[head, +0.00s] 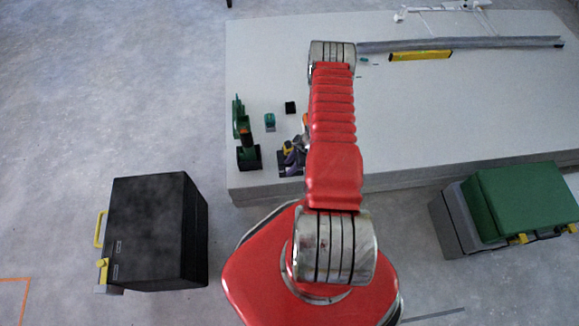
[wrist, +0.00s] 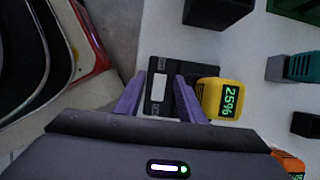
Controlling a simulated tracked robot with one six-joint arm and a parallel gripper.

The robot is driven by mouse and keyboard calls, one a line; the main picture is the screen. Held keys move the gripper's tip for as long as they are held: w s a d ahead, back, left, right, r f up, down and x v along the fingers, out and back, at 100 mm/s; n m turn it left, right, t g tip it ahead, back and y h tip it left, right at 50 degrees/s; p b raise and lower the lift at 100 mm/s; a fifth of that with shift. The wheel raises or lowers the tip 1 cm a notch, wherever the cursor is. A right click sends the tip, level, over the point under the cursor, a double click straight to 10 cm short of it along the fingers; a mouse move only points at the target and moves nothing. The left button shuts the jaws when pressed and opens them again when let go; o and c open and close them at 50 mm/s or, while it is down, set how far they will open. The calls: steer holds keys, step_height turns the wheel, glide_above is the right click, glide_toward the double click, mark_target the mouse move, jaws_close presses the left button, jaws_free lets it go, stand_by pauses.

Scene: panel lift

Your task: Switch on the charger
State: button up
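The charger (wrist: 166,66) is a flat dark box on the pale panel, with a white rectangle on its top; I cannot tell whether this is a switch or a label. My gripper (wrist: 159,80) has purple fingers, apart with nothing held, one on each side of the white rectangle. Its height above the charger is unclear. In the head view the charger (head: 285,170) is partly hidden by my gripper (head: 293,157).
A green drill (head: 242,128), a teal battery (head: 270,121) and a black block (head: 290,107) stand nearby on the panel stack (head: 450,110). An orange battery (wrist: 290,160) is at lower right. A yellow level (head: 420,55) lies farther back. Cases (head: 150,230) (head: 525,200) stand on the floor.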

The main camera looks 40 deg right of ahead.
steer(key=shift+w+a+f, duration=0.1)
steer(key=shift+a+f, duration=0.05)
steer(key=shift+f, duration=0.3)
steer(key=shift+c, duration=0.5)
jaws_close()
